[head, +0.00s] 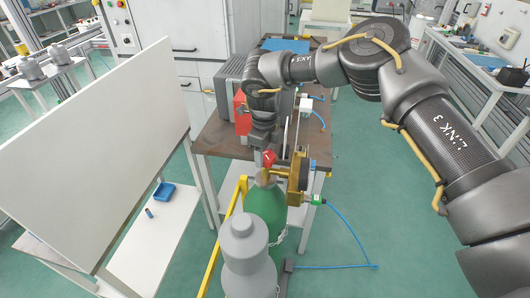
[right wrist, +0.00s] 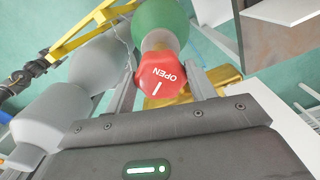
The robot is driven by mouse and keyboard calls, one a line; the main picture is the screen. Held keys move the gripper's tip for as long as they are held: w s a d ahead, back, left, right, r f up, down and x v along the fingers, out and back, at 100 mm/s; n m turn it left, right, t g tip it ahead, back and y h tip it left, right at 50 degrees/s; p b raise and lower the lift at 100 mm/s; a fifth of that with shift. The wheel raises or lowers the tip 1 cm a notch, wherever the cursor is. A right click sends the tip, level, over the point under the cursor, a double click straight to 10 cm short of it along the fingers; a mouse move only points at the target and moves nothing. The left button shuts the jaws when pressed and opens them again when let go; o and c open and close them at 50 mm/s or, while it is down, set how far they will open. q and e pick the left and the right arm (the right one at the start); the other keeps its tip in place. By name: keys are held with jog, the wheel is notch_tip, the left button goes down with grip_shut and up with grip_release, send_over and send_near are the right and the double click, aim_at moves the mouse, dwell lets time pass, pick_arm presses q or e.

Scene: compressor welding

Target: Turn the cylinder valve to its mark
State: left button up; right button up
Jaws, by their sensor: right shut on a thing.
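The green gas cylinder (head: 262,206) stands upright in the middle of the head view. On its top is a red valve knob (head: 269,158) beside brass fittings (head: 299,173). In the right wrist view the knob (right wrist: 163,78) shows a many-sided face with the word OPEN and a short white line. My right gripper (head: 263,158) comes down on the knob from behind. Its two fingers (right wrist: 160,88) stand on either side of the knob and are shut on it. The fingers partly hide the knob's sides. My left gripper is not in view.
A grey cylinder (head: 247,255) stands right in front of the green one, beside a yellow rail (head: 220,240). A blue hose (head: 345,225) runs to the floor at right. A large white panel (head: 95,150) stands left. A workbench (head: 318,145) is behind.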

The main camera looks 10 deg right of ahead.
jog(key=shift+r, duration=0.1)
jog(key=o, duration=1)
notch_tip(320, 180, up, 11)
jog(key=b, duration=0.3)
